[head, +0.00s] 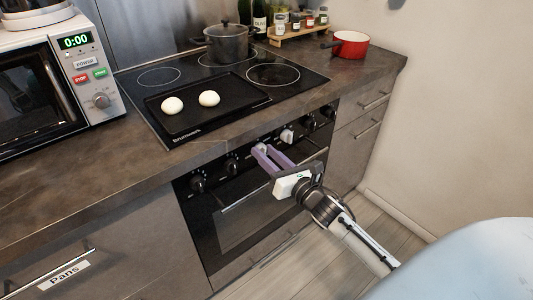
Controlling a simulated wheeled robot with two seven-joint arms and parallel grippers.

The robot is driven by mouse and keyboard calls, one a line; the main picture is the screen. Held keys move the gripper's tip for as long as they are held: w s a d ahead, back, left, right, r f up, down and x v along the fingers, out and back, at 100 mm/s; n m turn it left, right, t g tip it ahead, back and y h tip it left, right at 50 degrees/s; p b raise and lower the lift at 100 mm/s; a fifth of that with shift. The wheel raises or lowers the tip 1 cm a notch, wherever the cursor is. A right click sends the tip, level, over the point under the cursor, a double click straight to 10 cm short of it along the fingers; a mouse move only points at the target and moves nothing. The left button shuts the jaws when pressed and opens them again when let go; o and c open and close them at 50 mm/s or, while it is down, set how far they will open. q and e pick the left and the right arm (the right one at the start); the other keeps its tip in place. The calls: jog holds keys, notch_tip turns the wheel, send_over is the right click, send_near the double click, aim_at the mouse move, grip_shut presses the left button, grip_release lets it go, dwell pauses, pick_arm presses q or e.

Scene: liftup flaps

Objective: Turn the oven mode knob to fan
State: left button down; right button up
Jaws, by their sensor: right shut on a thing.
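The oven (255,205) is built in under the counter, with a row of several knobs along its black front panel. Most are dark, such as the leftmost knob (198,184). A white knob (287,135) stands just right of my fingertips. My right gripper (262,151), with purple fingers, reaches in from the lower right and is shut on another pale knob (262,147) near the middle of the row. The fingers partly hide this knob, and its marking and angle are too small to read. My left gripper is not in view.
The oven handle (245,193) runs below the knobs, close to my right gripper. Above are the cooktop (300,82), a black tray (235,98) with two white buns, and a grey pot (228,43). A microwave (70,75) stands left; a red pan (350,44) sits right.

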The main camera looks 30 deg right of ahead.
jog(key=m+p, duration=0.2)
jog(key=m, duration=0.3)
jog(key=shift+d+r, duration=0.1)
jog(key=shift+r, duration=0.05)
jog(key=shift+m+p, duration=0.5)
jog(key=shift+m, duration=0.3)
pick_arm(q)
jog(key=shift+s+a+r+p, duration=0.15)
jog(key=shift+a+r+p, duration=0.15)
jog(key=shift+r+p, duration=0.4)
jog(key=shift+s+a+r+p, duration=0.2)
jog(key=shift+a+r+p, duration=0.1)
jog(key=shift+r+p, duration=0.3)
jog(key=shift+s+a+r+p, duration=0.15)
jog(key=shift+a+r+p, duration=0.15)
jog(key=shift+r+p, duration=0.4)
pick_arm(e)
jog(key=shift+d+f+m+y, duration=0.15)
jog(key=shift+m+y, duration=0.2)
jog(key=shift+m, duration=4.1)
jog(key=shift+a+f+m+y, duration=0.15)
jog(key=shift+m+y, duration=0.25)
jog(key=shift+m, duration=4.1)
jog(key=shift+d+f+m+y, duration=0.15)
jog(key=shift+m+y, duration=0.2)
jog(key=shift+m, duration=4.1)
jog(key=o, duration=1)
